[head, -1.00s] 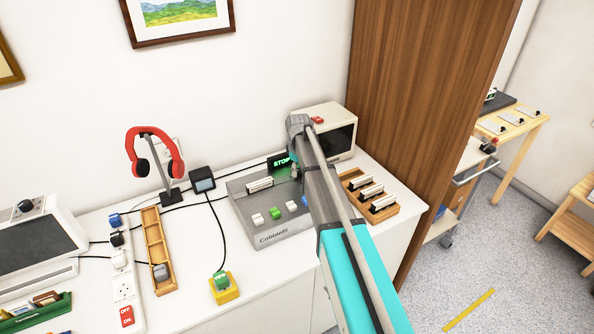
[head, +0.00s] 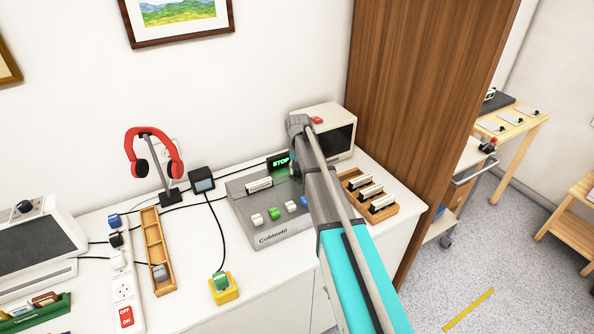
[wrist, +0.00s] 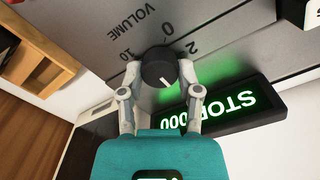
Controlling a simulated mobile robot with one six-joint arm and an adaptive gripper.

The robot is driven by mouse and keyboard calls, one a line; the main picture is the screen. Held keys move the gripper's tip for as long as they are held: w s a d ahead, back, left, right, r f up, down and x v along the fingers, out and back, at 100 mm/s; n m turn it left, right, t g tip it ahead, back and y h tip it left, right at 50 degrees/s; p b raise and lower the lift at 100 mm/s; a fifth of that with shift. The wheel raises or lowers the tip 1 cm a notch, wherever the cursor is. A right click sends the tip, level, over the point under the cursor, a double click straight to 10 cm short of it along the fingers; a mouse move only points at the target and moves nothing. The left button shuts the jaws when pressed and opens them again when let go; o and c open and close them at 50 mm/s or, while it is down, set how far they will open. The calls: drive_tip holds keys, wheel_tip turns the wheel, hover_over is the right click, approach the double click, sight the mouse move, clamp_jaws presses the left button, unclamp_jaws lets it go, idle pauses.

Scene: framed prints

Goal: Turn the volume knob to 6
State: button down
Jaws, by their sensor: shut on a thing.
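The black volume knob (wrist: 157,66) is in the upper middle of the wrist view, on the grey panel (wrist: 232,50) under the word VOLUME. The print shows upside down, with 0, 2 and 10 readable around the knob; other scale marks are hidden by my gripper. The knob's white line points down and slightly right in the picture, away from the 0. My gripper (wrist: 160,74) is shut on the knob, one finger on each side. In the head view my arm hides the knob, at the right of the grey console (head: 285,235).
A lit STOP display (head: 280,163) stands at the console's back, close beside my gripper; it also shows in the wrist view (wrist: 236,104). A monitor (head: 340,138) and a wooden tray of cartridges (head: 388,215) stand to the right. Coloured buttons (head: 275,213) line the console's front.

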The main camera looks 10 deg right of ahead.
drive_tip(key=m, duration=0.5)
drive_tip(key=shift+s+m, duration=0.25)
drive_tip(key=shift+m, duration=0.15)
drive_tip(key=shift+c, duration=1.5)
unclamp_jaws()
drive_tip(key=shift+w, duration=0.1)
